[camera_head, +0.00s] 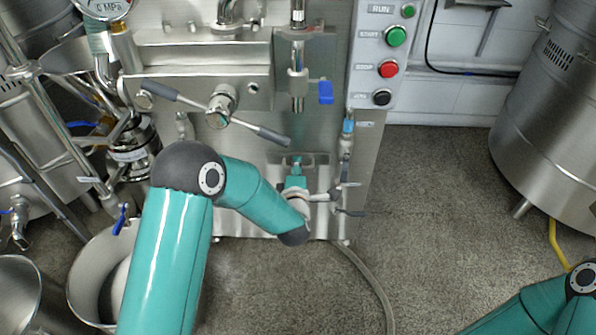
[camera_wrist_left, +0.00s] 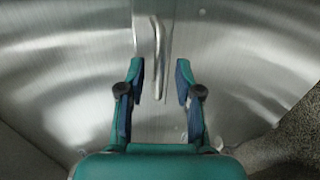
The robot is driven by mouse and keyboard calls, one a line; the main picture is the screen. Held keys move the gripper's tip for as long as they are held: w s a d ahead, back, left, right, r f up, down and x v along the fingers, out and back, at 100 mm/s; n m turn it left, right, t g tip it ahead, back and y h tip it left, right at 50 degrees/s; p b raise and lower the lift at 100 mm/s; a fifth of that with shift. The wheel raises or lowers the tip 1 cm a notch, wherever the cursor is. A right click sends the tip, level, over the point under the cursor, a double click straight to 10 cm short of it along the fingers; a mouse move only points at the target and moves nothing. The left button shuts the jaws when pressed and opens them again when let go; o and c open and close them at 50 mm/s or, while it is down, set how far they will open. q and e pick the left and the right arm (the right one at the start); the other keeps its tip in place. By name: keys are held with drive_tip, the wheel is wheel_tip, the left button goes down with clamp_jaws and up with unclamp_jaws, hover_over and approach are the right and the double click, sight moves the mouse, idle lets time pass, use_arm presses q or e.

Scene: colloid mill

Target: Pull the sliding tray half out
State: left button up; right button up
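My left gripper (camera_head: 297,162) reaches the front of the steel machine low in the middle of the head view. In the left wrist view my left gripper (camera_wrist_left: 161,82) is open, its two fingers apart on either side of a bent metal handle (camera_wrist_left: 159,72). The handle stands upright in that picture, on a brushed steel face (camera_wrist_left: 80,75). I see clear space between each finger and the handle. I cannot tell the sliding tray's outline from the steel around it; my arm covers part of that area. My right arm shows at the lower right, its gripper out of view.
Above are a two-armed lever (camera_head: 222,107) and a blue-handled valve (camera_head: 325,92). Pipework with a tap (camera_head: 347,187) stands right of my left gripper. A hose (camera_head: 372,275) lies on the floor. A steel bucket (camera_head: 90,275) stands left. The right floor is open.

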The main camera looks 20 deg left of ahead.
use_arm(q)
clamp_jaws()
drive_tip(key=shift+d, duration=0.1)
idle(0.3)
drive_tip(key=shift+f, duration=0.1)
